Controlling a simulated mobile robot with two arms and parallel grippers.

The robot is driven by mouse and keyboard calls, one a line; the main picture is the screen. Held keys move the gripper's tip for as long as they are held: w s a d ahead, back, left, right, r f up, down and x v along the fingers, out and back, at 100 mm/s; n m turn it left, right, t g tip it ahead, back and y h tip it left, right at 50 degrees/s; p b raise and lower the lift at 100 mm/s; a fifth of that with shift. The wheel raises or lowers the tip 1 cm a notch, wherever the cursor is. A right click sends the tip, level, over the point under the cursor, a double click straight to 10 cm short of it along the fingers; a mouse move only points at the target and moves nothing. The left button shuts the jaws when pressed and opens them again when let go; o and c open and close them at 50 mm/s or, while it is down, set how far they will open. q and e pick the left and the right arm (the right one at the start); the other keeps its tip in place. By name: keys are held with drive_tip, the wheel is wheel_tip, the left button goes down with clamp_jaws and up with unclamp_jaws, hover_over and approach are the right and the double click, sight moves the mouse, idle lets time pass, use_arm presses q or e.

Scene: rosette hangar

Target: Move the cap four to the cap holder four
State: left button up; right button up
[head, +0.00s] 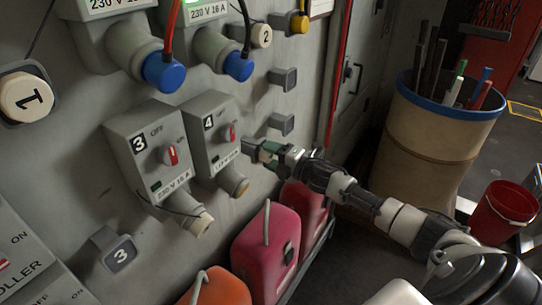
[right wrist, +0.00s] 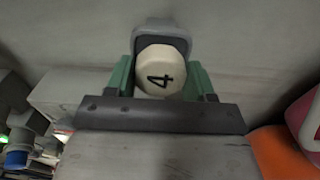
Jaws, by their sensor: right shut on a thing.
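Cap four (right wrist: 161,72), a white round cap marked 4, sits between the two green fingers of my right gripper (right wrist: 160,80) in the right wrist view. The gripper is shut on it. A grey cap holder (right wrist: 162,30) shows directly behind the cap at the wall; whether the cap is seated in it or just in front of it I cannot tell. In the head view my right gripper (head: 268,153) is at the wall, just right of grey socket box 4 (head: 208,110); the cap is mostly hidden there. My left gripper is not in view.
Socket box 3 (head: 143,140) and a holder marked 3 (head: 116,252) are at left. Empty grey holders (head: 284,79) are above my gripper. Pink (head: 268,250) and orange canisters (head: 216,288) stand below. A beige barrel (head: 425,145) and red bucket (head: 503,212) stand right.

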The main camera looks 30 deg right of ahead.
drive_tip(key=shift+w+a, duration=0.25)
drive_tip(key=shift+w, duration=0.3)
drive_tip(key=o, duration=1.3)
drive_tip(key=shift+c, duration=0.2)
drive_tip(key=b+v, duration=0.4)
drive_tip(key=v, duration=0.6)
drive_tip(key=shift+s, duration=0.4)
drive_tip(key=shift+d+f, duration=0.1)
drive_tip(key=shift+d, duration=0.05)
